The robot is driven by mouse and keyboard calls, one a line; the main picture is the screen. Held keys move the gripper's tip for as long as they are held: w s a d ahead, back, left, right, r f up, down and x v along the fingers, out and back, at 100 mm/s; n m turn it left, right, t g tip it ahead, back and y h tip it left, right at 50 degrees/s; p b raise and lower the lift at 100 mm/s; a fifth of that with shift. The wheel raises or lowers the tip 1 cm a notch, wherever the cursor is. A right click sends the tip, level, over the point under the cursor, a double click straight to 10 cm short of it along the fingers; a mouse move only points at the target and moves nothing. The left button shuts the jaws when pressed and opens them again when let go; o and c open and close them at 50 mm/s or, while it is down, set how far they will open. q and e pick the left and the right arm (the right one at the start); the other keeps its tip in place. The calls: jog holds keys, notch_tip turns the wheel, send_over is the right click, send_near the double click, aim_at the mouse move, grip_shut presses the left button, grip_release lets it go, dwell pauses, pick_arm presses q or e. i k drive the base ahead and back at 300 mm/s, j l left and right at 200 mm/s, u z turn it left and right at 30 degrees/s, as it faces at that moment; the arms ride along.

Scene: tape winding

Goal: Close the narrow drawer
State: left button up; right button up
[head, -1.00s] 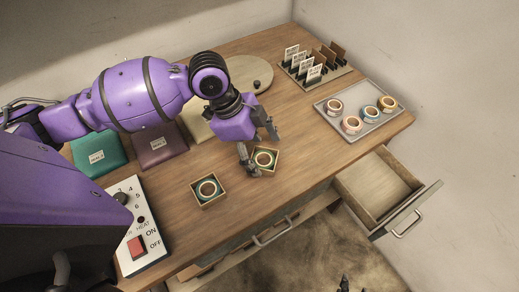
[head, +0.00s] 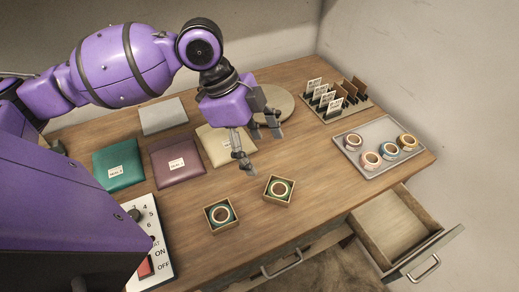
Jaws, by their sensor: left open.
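The narrow drawer (head: 398,222) sticks out, open and empty, from the right end of the wooden desk in the head view. Its grey front with a metal handle (head: 424,268) faces the lower right. My left gripper (head: 261,151) is open and empty above the desk, left of the drawer and well apart from it. Its fingers point down between the cream folder and the small boxes. My right gripper is not in view.
Two small boxes with tape rolls (head: 221,215) (head: 279,190) sit mid-desk. A grey tray (head: 360,172) of tape rolls stands near the drawer, with a card rack (head: 335,100) behind. A wider drawer (head: 288,270) is at the front. Folders and a switch panel lie left.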

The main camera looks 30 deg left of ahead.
aim_at(394, 225)
jog(key=k+l, duration=0.3)
jog(key=k, duration=0.15)
jog(key=k+l, duration=0.3)
jog(key=k, duration=0.2)
